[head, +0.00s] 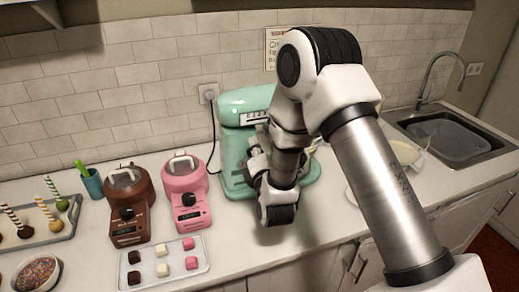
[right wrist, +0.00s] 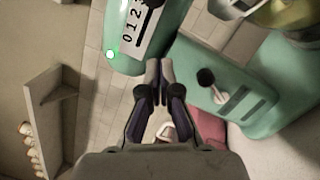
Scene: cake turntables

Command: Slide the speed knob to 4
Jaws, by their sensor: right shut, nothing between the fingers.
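A mint-green stand mixer (head: 245,104) stands on the counter, partly hidden behind my right arm. Its head carries a white speed scale (head: 254,120). In the right wrist view the scale (right wrist: 136,27) reads 0, 1, 2 and part of a further digit, and the frame's top edge cuts it off. A black ball-ended lever (right wrist: 206,78) sits by a slot on the mixer's body. My right gripper (right wrist: 158,72) is shut and empty, its tips apparently between scale and lever; contact cannot be told. My left gripper is out of view.
Brown (head: 129,198) and pink (head: 185,185) candy melters stand left of the mixer, behind a tray of candies (head: 205,243). A sink (head: 455,137) is at the right. A cord runs up the tiled wall to an outlet (head: 208,93).

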